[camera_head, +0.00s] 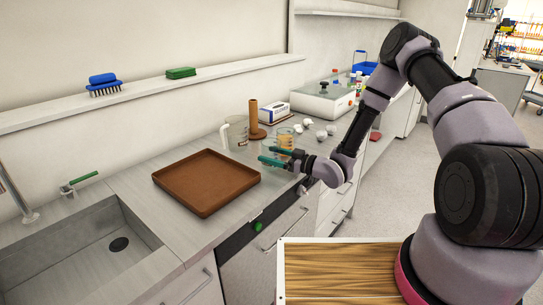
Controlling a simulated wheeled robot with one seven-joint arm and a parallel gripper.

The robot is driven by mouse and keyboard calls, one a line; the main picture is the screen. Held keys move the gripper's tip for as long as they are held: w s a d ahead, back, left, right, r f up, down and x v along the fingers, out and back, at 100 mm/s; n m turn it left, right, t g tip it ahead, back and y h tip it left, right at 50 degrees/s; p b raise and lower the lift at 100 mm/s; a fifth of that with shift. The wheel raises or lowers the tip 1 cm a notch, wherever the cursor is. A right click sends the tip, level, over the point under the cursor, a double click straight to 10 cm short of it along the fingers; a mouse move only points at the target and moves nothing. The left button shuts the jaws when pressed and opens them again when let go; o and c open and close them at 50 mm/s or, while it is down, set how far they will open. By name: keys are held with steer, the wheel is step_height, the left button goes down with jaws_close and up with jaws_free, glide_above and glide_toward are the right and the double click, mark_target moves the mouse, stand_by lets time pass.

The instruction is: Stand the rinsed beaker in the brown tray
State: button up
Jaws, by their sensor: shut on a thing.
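The brown tray (205,203) is square and shallow, lies flat on the counter beside the sink, and is empty. My gripper (270,156), with teal fingers, is to the right of the tray's far right corner.
A clear jug (236,133) with a handle stands behind the tray, near a brown upright cylinder (253,118). A white and blue box (290,111), several crumpled white pieces (304,125) and a white device (322,101) are further right. The sink (90,250) is at left.

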steer(key=shift+f, duration=0.2)
steer(key=o, duration=1.5)
steer(key=shift+o, duration=0.2)
